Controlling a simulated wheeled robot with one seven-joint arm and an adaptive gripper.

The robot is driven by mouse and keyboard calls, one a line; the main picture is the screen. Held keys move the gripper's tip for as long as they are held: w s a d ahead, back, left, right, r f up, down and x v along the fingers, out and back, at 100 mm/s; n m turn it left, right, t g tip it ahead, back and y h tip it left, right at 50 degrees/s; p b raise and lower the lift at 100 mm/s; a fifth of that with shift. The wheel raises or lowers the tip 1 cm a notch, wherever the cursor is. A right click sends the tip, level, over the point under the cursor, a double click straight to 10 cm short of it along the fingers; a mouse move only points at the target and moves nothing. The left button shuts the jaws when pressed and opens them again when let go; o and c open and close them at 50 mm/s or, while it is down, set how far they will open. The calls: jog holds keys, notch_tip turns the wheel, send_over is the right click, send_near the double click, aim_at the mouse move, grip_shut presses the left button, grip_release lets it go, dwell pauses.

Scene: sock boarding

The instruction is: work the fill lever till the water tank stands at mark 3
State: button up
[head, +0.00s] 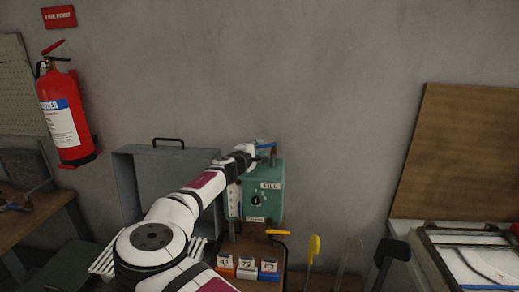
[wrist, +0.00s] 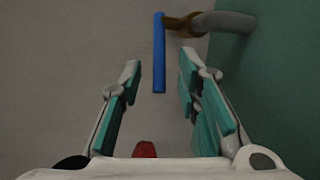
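The water tank is a green box (head: 262,203) with a plate reading "FILL" and a dark round knob or dial on its front. A pale upright strip (head: 234,200) is on its left; I cannot read any level or marks there. The fill lever's blue handle (wrist: 159,55) joins a brown and grey arm beside the green wall in the wrist view. My gripper (wrist: 160,78) is open, one finger on each side of the handle, with gaps on both sides. In the head view, my gripper (head: 247,150) is at the tank's top left, by the lever.
A grey open case (head: 140,180) stands behind my arm. Below the tank are small labelled bins (head: 246,268), a yellow-handled part (head: 277,232) and upright tools (head: 313,250). A brown board (head: 455,150) leans at right. A fire extinguisher (head: 64,115) hangs at left.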

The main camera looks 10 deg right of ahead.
jog(key=v, duration=1.1)
jog(key=shift+c, duration=0.6)
